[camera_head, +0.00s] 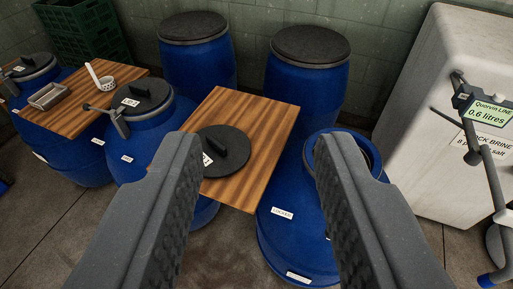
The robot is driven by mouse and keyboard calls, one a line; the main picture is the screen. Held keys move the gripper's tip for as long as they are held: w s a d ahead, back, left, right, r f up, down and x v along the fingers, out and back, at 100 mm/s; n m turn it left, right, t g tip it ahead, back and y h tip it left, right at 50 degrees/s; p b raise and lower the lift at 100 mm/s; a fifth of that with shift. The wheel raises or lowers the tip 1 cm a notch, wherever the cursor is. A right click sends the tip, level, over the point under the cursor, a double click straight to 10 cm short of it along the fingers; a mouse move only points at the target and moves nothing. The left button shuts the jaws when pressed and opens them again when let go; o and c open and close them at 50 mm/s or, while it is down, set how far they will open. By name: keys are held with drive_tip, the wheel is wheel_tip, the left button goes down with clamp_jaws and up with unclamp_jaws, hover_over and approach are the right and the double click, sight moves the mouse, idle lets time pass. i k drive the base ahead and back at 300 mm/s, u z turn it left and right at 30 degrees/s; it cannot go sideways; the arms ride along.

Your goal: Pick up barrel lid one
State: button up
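My gripper (258,145) is open and empty, its two dark ridged fingers wide apart in the foreground. Between them and farther off, a round black lid (232,139) with a raised bar handle lies on a wooden board (262,112). A small white label shows on this lid, but I cannot read its number. A second black lid (148,92) sits on a blue barrel (150,142) to the left. A third dark lid (38,61) sits on a barrel at the far left. I cannot tell from the labels which lid is number one.
A blue barrel (285,232) with a rim partly behind my right finger stands front right. Two barrels with dark tops (193,27) (310,44) stand behind. Another board (75,118) holds a tray (48,97) and ladle (105,82).

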sight(217, 147)
drive_tip(key=z, duration=0.15)
drive_tip(key=i, duration=1)
drive_tip(key=u, duration=0.1)
